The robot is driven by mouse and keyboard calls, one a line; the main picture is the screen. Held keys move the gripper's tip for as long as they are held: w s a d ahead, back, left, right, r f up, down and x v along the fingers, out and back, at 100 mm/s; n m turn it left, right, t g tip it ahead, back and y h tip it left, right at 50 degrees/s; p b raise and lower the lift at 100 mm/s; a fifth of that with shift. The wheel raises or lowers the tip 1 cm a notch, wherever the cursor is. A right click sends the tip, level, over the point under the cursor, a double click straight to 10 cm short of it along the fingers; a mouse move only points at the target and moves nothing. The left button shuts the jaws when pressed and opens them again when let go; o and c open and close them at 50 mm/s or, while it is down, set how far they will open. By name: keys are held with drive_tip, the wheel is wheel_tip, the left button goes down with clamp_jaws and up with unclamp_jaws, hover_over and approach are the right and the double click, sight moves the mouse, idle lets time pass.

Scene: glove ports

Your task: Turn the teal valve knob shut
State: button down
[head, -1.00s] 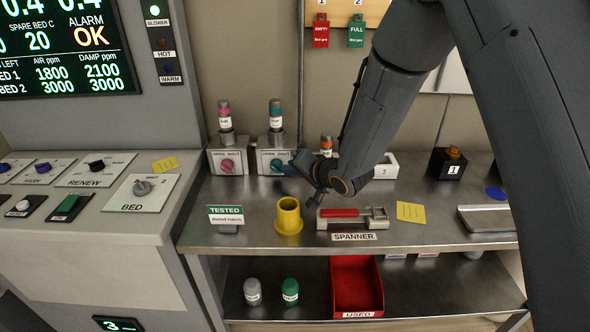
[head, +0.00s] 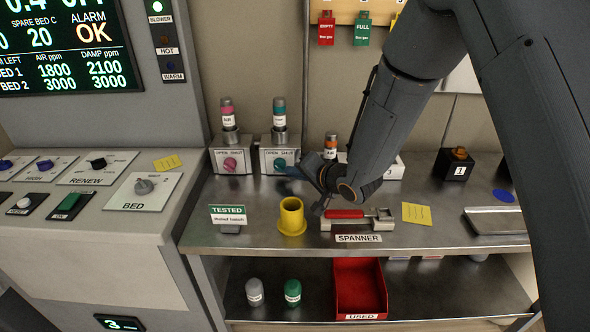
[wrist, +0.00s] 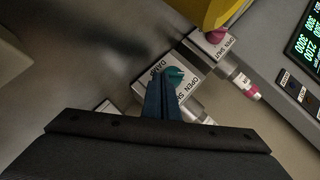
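The teal valve knob (head: 280,164) sits on the front of a white box marked OPEN and SHUT, below an upright teal-banded cylinder (head: 279,113). In the wrist view the teal knob (wrist: 175,76) shows just past my fingertips, slightly to their right. My gripper (head: 290,170) reaches in from the right, close in front of the knob. Its two blue fingers (wrist: 162,78) lie side by side with almost no gap, and appear shut. I cannot tell whether they touch the knob. The knob's pointing direction is too small to read.
A box with a pink knob (head: 230,164) stands just left of the teal one. A yellow cup (head: 291,216) and a spanner holder with a red handle (head: 345,214) stand nearer the front. An orange-topped cylinder (head: 330,146) is behind my gripper.

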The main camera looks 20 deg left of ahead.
drive_tip(key=shift+f, duration=0.55)
idle(0.5)
drive_tip(key=shift+r, duration=0.15)
idle(0.4)
drive_tip(key=shift+r+p, duration=0.5)
drive_tip(key=shift+r, duration=0.2)
